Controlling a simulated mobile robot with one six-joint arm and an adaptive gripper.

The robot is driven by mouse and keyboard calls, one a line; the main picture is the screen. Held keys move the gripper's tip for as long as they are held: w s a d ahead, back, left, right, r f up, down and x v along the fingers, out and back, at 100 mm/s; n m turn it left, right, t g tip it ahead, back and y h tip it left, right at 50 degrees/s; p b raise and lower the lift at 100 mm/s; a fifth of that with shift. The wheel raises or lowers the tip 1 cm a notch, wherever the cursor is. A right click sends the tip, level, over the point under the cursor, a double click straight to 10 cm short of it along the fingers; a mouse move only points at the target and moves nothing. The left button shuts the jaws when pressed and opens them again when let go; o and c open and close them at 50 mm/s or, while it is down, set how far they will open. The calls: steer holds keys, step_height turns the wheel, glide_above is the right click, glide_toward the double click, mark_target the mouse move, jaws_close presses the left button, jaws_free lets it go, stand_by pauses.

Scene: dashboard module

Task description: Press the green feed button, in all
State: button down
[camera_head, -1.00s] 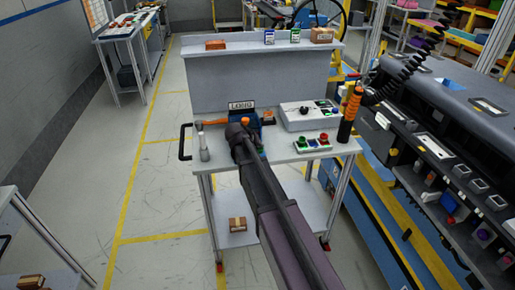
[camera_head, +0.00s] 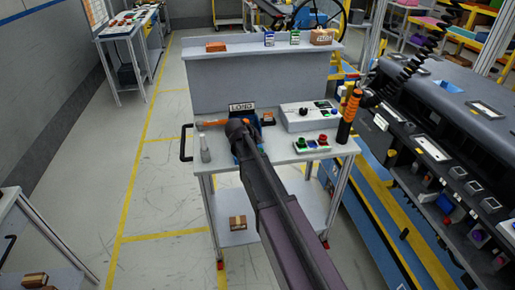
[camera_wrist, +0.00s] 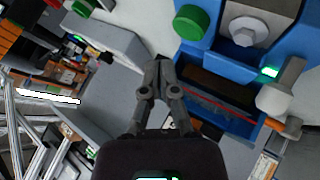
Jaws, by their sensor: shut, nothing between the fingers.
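A blue unit (camera_wrist: 209,62) fills the upper right of the wrist view. It carries a large round green button (camera_wrist: 191,22), a grey hex-headed knob (camera_wrist: 248,30) and a small lit green lamp (camera_wrist: 269,71). My gripper (camera_wrist: 158,66) is shut and empty. Its tips appear below and left of the green button in that view, apart from it in the picture; the depth gap is unclear. My arm hides the green button there.
On the cart right of the unit are a white control box (camera_head: 298,122), a small box with green and red buttons (camera_head: 312,145) and an upright orange-black tool (camera_head: 348,117). A grey bottle-like item (camera_head: 205,150) stands left. A large machine (camera_head: 450,120) is close on the right.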

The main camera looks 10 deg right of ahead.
steer(key=shift+r+p, duration=1.4)
steer(key=shift+r, duration=0.25)
steer(key=shift+s, duration=0.1)
steer(key=shift+s+d+f, duration=0.15)
steer(key=shift+s+f, duration=0.05)
steer(key=shift+s, duration=0.15)
steer(key=s+f+g+y, duration=0.2)
steer(key=s+g+y, duration=0.1)
steer(key=s, duration=1.1)
steer(key=s+a+f+g+y, duration=0.1)
steer(key=s+f+g+y, duration=0.2)
steer(key=s, duration=1)
steer(key=shift+s+f+n+y, duration=0.15)
steer(key=shift+s+n+y, duration=0.15)
steer(key=shift+s+y, duration=0.1)
